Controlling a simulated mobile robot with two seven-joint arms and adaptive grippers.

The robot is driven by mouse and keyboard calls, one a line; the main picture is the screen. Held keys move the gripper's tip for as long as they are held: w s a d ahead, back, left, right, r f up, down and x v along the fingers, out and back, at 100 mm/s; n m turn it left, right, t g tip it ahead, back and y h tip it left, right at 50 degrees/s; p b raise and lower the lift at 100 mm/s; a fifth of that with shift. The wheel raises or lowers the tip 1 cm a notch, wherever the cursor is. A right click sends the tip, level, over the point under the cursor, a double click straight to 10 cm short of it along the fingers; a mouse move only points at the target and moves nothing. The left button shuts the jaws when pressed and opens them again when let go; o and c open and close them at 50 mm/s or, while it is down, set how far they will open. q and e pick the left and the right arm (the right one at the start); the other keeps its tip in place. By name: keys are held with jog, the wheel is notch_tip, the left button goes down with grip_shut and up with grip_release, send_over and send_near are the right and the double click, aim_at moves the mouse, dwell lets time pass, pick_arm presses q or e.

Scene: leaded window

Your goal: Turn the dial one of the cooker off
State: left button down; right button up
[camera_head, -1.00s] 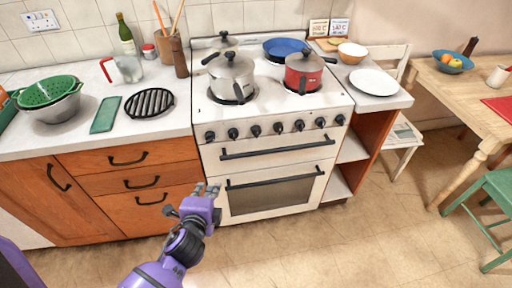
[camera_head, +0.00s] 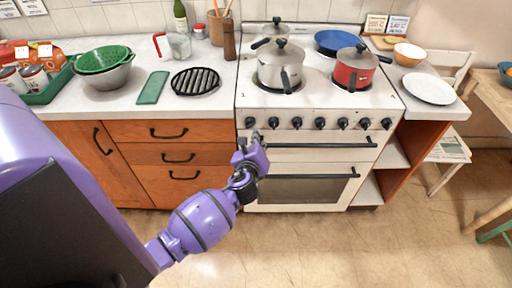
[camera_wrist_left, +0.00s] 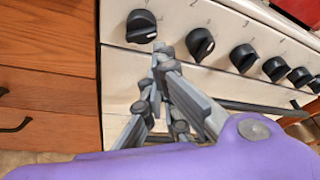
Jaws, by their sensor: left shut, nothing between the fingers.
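The white cooker (camera_head: 300,205) has a row of black dials along its front panel. The leftmost dial (camera_head: 250,122) sits near the panel's left edge; it shows large in the left wrist view (camera_wrist_left: 141,27) with a pale mark across its face. My left gripper (camera_head: 256,136) is in front of the panel, just below the leftmost dial. In the left wrist view its closed fingertips (camera_wrist_left: 163,52) are below and slightly right of that dial, left of the second dial (camera_wrist_left: 200,44). No contact with a dial is clear. My right gripper is not in view.
The oven handles (camera_head: 310,143) run across the front just below the dials, close to my left gripper. Grey pots (camera_head: 281,68) and a red pot (camera_head: 354,75) stand on the hob. Wooden drawers (camera_head: 180,155) are to the left. The floor in front is clear.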

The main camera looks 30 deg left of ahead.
pick_arm(q)
jog(key=shift+x, duration=0.95)
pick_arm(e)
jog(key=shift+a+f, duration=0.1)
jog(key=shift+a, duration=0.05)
pick_arm(q)
jog(key=shift+d+r+n, duration=0.1)
jog(key=shift+r+n, duration=0.05)
jog(key=shift+n, duration=0.35)
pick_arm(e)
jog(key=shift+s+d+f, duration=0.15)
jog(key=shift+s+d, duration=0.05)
